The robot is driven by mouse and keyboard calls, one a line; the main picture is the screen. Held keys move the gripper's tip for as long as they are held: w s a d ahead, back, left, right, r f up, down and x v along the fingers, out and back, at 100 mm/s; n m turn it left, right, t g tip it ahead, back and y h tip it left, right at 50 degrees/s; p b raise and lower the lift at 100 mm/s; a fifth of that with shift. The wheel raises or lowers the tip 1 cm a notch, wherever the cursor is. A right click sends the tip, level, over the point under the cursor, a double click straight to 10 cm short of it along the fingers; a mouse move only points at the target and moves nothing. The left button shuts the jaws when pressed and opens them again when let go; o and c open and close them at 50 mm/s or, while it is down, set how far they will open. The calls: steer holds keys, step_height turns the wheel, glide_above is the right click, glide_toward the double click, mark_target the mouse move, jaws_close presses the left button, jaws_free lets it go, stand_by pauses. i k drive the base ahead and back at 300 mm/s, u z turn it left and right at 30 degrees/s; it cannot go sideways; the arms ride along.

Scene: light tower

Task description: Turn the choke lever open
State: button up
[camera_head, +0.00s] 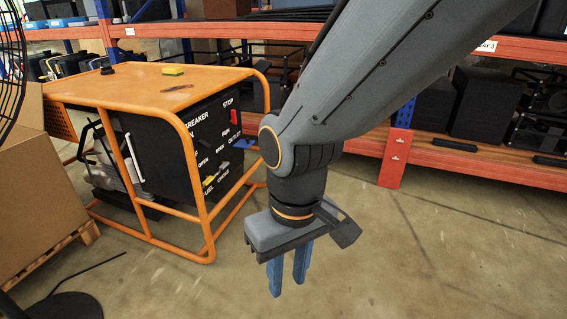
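The generator's black control panel (212,150) faces right inside an orange tube frame. Low on the panel are two small levers beneath OPEN labels. The yellow lever (209,181) is above the FUEL label. A pale lever (223,168) is above the word that reads as CHOKE, so I take it as the choke lever. It is too small to tell its exact angle. My gripper (288,286) hangs to the right of the panel, apart from it, with its two blue fingers pointing down. A gap shows between the fingers, and nothing is held.
The orange frame (190,160) has a bar and upright around the panel. A red switch (233,116) and a blue part (243,143) are higher on the panel. Cardboard boxes (40,200) stand left. Orange shelving (480,165) runs behind. The floor (430,260) at right is clear.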

mark_target(224, 165)
steer(key=z, duration=0.6)
steer(key=k, duration=0.85)
steer(key=z, duration=0.3)
steer(key=i, duration=1.25)
steer(key=u, duration=1.3)
steer(key=i, duration=0.8)
steer(key=u, duration=0.7)
